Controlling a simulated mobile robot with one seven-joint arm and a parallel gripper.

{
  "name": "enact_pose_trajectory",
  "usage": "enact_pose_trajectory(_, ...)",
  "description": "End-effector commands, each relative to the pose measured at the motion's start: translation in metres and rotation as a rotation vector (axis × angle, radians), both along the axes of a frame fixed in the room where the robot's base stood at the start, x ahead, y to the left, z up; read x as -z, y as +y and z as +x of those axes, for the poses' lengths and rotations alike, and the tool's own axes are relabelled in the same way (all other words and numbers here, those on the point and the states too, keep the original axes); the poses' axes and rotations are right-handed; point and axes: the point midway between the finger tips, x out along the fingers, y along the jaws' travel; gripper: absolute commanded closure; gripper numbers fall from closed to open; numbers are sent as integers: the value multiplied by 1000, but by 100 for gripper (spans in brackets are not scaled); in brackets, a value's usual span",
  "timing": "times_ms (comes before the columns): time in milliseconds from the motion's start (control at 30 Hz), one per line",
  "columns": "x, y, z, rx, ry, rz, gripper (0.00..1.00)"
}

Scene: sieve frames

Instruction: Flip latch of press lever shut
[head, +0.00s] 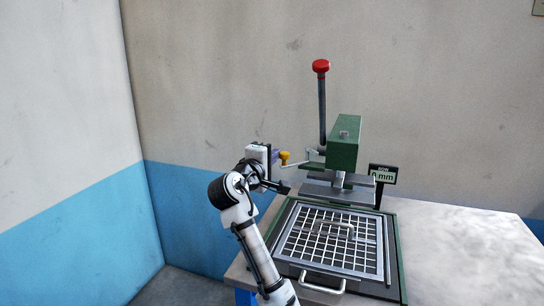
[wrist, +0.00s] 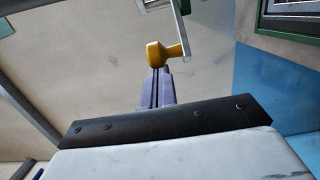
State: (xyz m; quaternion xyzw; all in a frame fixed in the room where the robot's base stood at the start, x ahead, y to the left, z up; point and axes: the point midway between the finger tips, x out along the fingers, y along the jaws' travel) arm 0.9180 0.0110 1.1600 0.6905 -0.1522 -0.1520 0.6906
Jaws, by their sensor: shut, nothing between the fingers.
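The press has a green body (head: 343,146) and an upright dark lever (head: 322,108) with a red knob (head: 320,66). A thin metal latch arm (head: 299,163) with a yellow knob (head: 285,157) sticks out to the left of the press. In the wrist view the yellow knob (wrist: 160,54) is just beyond my fingertips, with the metal latch arm (wrist: 184,24) rising from it. My gripper (head: 276,156) is shut and empty, its purple fingers (wrist: 158,72) pointing at the knob. I cannot tell whether the fingertips touch it. The latch's far end is not clear.
A sieve grid (head: 330,240) in a green-edged frame lies on the bench in front of the press, with a metal handle (head: 323,283). A small display (head: 383,174) stands at the press's right. The bench (head: 465,235) is clear on the right.

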Motion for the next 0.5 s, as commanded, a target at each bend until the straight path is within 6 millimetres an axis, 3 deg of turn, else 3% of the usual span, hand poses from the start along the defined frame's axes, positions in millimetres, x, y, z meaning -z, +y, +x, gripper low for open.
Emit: enact_pose_trajectory(500,0,-6,-9,-98,-1,2,100)
